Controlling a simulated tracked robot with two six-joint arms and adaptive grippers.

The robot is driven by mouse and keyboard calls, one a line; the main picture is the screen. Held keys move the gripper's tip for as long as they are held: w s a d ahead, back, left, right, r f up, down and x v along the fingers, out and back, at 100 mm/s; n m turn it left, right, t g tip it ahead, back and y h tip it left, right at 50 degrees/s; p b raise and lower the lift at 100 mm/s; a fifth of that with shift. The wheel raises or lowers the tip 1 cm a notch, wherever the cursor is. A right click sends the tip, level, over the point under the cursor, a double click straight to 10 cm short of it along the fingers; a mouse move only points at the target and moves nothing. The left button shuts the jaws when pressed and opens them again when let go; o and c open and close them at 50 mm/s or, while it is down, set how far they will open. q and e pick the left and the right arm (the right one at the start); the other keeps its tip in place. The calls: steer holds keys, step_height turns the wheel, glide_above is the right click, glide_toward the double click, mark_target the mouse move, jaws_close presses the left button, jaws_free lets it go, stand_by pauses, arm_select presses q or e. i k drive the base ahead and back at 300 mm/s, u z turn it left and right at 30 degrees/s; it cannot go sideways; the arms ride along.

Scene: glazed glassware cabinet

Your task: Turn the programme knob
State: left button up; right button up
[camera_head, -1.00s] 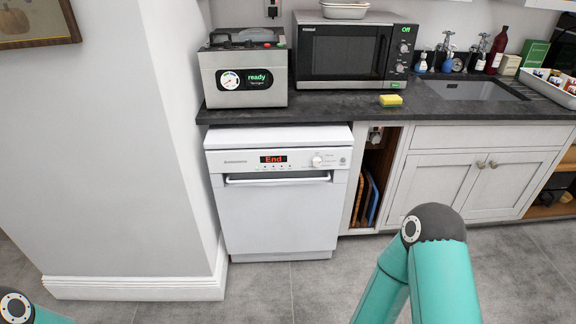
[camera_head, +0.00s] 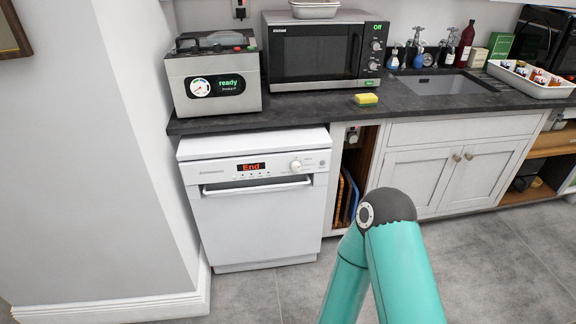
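The white dishwasher (camera_head: 257,216) stands shut under the dark worktop. Its programme knob (camera_head: 296,166), a small round white knob, sits on the upper right of the front panel. The panel display (camera_head: 251,167) reads "End" in red. The fine marks around the knob are too small to read. Nothing touches the knob. Neither of my grippers is in view; only a teal link of my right arm shows at the bottom.
A vacuum sealer (camera_head: 212,80) showing "ready", a microwave (camera_head: 325,52) showing "Off" and a yellow sponge (camera_head: 366,99) are on the worktop (camera_head: 300,107). A wall stands close left of the dishwasher. The grey floor in front is clear.

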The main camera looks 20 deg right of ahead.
mark_target(295, 166)
steer(key=u, duration=0.05)
steer(key=i, duration=0.85)
steer(key=z, duration=0.1)
